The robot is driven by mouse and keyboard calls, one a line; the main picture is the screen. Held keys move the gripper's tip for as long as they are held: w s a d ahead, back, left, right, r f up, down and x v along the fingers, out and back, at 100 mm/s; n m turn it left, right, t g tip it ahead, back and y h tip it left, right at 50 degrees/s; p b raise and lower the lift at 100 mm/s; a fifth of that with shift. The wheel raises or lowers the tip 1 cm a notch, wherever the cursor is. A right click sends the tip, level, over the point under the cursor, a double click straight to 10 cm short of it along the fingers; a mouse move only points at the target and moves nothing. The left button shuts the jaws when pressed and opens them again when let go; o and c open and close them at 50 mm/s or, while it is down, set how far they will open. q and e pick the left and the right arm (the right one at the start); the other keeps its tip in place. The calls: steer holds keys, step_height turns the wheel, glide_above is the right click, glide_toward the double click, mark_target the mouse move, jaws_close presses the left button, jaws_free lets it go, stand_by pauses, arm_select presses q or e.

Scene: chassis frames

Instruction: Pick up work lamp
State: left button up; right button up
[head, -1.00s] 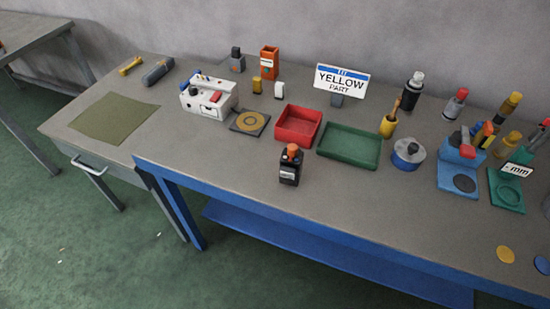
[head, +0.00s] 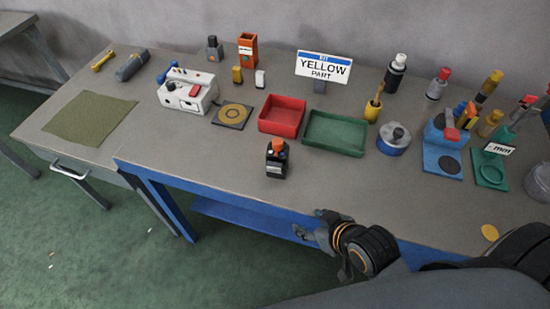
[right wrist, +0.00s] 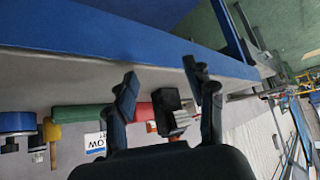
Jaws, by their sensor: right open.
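A small black upright unit with an orange top and a white label, likely the work lamp (head: 277,160), stands near the front edge of the bench. In the right wrist view this black unit (right wrist: 171,108) shows beyond and between my fingers, upside down, with its white label visible. My right gripper (head: 309,225) is in front of the bench's front edge, below and to the right of the unit, apart from it. Its two fingers (right wrist: 161,76) are spread and empty. My left gripper is in neither view.
Behind the unit are a red tray (head: 282,128) and a green tray (head: 334,148). The blue bench edge (head: 232,185) runs close to my gripper.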

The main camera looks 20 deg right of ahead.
steer(key=w+a+r+t+y, duration=0.1)
steer(key=w+r+t+y, duration=0.1)
steer(key=w+r+t, duration=0.15)
steer(key=t, duration=0.6)
glide_toward(281, 148)
steer(key=shift+y, duration=0.4)
steer(key=p+x, duration=0.1)
steer(key=x, duration=0.2)
steer(key=p+x, duration=0.1)
steer(key=x, duration=0.2)
steer(key=shift+w+d+f, duration=0.1)
steer(key=shift+d+f, duration=0.05)
steer(key=shift+f, duration=0.05)
steer(key=shift+w+r, duration=0.1)
steer(key=shift+w, duration=0.15)
steer(key=p+x, duration=0.2)
steer(key=x, duration=0.3)
steer(key=shift+s, duration=0.2)
steer(key=shift+c, duration=1.2)
jaws_close()
